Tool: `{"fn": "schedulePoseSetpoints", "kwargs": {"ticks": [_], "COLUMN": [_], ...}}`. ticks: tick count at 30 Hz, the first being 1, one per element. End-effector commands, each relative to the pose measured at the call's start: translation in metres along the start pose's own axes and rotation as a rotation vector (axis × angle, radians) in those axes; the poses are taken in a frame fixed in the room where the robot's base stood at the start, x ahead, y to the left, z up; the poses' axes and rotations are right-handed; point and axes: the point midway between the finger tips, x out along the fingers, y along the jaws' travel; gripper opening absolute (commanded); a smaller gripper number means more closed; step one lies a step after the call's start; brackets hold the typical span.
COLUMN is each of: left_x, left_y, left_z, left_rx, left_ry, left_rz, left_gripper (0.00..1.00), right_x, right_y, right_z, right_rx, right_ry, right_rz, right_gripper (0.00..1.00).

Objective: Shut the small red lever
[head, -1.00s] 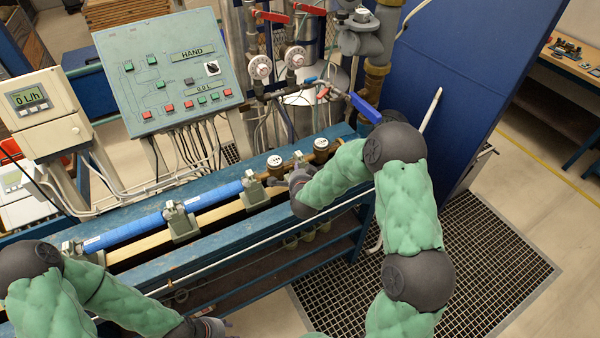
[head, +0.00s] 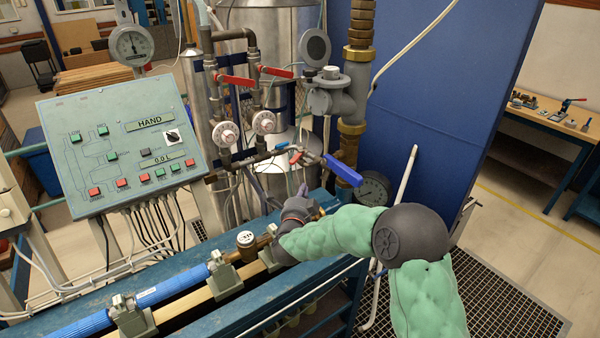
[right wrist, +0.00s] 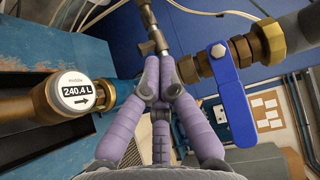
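The small red lever (head: 296,157) sits on a thin pipe fitting left of the large blue lever (head: 343,173) in the head view. My right gripper (head: 303,190) is just below it, fingers pointing up, apart from it in the picture. In the right wrist view the purple fingers of my right gripper (right wrist: 160,68) come together at their tips, with nothing seen held. A grey metal fitting (right wrist: 152,44) lies beyond the tips, and the blue lever (right wrist: 232,100) hangs to the right. The red lever cannot be made out there. My left gripper is out of view.
Two larger red levers (head: 237,80) (head: 276,72) are on the upright pipes above. A brass meter (right wrist: 75,95) is left of the fingers in the wrist view.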

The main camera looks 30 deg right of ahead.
Motion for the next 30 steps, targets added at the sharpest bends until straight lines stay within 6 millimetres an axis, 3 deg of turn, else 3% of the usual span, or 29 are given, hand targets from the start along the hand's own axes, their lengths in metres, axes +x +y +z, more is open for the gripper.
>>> {"fn": "schedulePoseSetpoints", "kwargs": {"ticks": [3, 10, 24, 30], "left_x": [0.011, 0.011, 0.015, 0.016], "left_y": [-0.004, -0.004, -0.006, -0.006], "left_z": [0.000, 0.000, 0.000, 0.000], "left_rx": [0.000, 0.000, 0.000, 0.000], "left_ry": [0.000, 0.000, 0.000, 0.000], "left_rz": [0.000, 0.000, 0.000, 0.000], "left_gripper": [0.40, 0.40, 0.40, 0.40], "right_x": [0.000, 0.015, 0.100, 0.107], "right_y": [-0.009, -0.015, -0.017, -0.020], "right_z": [-0.011, -0.016, -0.020, 0.006], "right_rx": [0.055, 0.072, 0.070, 0.070], "right_ry": [0.039, 0.053, 0.052, 0.047], "right_rz": [-0.037, -0.046, -0.045, -0.045], "right_gripper": [0.00, 0.00, 0.00, 0.00]}}
